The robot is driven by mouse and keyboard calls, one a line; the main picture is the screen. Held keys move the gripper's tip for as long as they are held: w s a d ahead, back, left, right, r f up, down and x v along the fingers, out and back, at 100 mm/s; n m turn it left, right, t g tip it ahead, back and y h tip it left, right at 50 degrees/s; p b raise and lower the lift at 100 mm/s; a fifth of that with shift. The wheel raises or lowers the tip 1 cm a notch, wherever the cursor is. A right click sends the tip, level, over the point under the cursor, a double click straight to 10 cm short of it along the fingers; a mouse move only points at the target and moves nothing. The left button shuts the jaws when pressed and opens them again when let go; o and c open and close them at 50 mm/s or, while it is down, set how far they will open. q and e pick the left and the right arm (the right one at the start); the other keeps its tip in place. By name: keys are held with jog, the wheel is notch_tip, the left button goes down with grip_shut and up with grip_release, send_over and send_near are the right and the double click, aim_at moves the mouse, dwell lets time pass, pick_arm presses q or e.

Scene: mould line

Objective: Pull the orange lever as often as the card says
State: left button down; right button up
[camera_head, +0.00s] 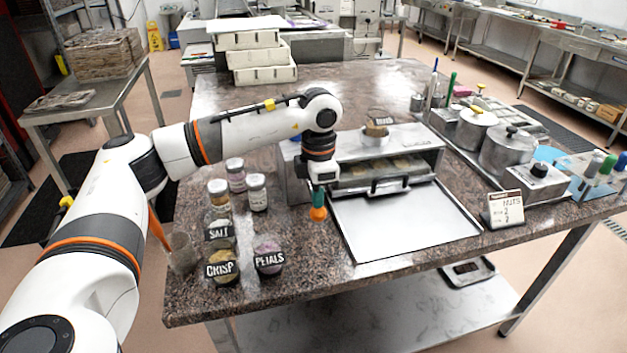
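The orange lever's knob (318,214) shows at the front left of a steel machine (390,142) with an open front. My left gripper (319,199) comes down from above, its teal fingertips right at the knob. The fingers are seen edge-on, so I cannot tell whether they are closed on it. The rest of the lever is hidden behind the gripper. A white card (505,207) stands at the right of the counter; it seems to read "NUTS" with small figures below, perhaps a 2, too small to read surely. My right gripper is out of view.
A pale tray (405,225) lies before the machine. Labelled jars, salt (219,232), crisp (222,268) and petals (268,255), stand left of the gripper, with a grey cup (182,254) near the edge. Steel pots (507,150) and a knobbed box (538,185) stand right.

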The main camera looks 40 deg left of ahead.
pick_arm(q)
jog(key=shift+f, duration=0.3)
jog(key=shift+r, duration=0.1)
notch_tip(320, 180, up, 13)
jog(key=p, duration=0.8)
jog(key=shift+p, duration=0.4)
dwell(0.7)
